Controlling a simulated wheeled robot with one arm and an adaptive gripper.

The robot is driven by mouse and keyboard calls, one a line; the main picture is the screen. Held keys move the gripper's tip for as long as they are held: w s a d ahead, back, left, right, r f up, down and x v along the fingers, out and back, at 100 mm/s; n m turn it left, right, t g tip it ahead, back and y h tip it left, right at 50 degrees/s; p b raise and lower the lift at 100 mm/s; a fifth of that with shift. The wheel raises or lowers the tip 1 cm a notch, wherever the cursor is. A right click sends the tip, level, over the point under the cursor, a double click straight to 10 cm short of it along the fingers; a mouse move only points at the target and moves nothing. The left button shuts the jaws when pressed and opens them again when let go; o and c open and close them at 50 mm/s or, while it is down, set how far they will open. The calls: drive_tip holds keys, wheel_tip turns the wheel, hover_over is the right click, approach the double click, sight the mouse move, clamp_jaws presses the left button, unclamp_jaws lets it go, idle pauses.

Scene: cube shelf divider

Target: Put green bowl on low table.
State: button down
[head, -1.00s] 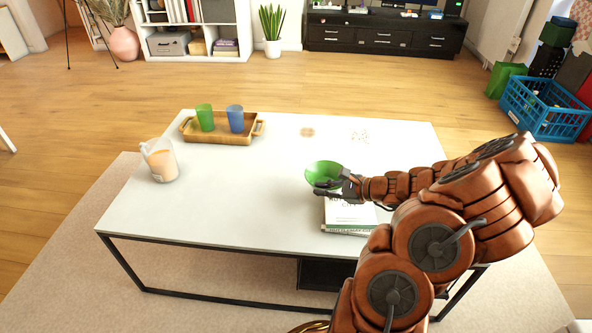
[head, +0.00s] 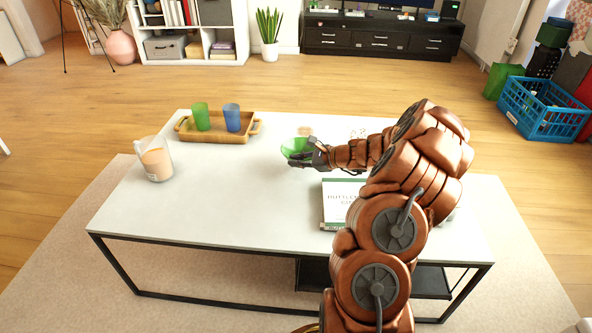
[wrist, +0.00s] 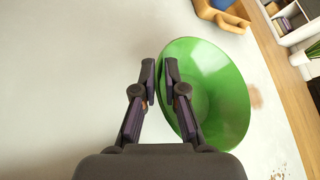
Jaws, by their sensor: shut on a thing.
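The green bowl (head: 293,148) is at my gripper (head: 312,157), over the middle of the low white table (head: 210,205). In the wrist view the bowl (wrist: 226,92) is tilted, with its inside facing the camera. My gripper (wrist: 160,72) is shut on the bowl's left rim there, with one finger inside and one outside. The tabletop (wrist: 70,70) lies below it. I cannot tell whether the bowl touches the table. The gripper hides part of the bowl in the head view.
Books (head: 336,205) lie on the table under my arm. A wooden tray (head: 218,136) with a green cup (head: 201,117) and a blue cup (head: 232,118) stands at the back left. A pitcher (head: 156,160) stands at the left. The front left tabletop is clear.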

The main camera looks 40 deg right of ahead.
drive_tip(key=shift+w, duration=0.45)
wheel_tip(320, 180, down, 4)
drive_tip(key=shift+s+r+b, duration=0.1)
drive_tip(key=shift+r+b, duration=0.05)
drive_tip(key=shift+b, duration=0.95)
drive_tip(key=shift+r, duration=0.1)
drive_tip(key=c, duration=1.2)
unclamp_jaws()
drive_tip(key=shift+c, duration=0.2)
drive_tip(key=shift+s+d+r, duration=0.1)
drive_tip(key=shift+s+r, duration=0.05)
drive_tip(key=shift+s, duration=0.05)
drive_tip(key=p+v, duration=0.4)
drive_tip(key=v, duration=0.7)
drive_tip(key=shift+s+d+r, duration=0.1)
drive_tip(key=shift+s, duration=0.1)
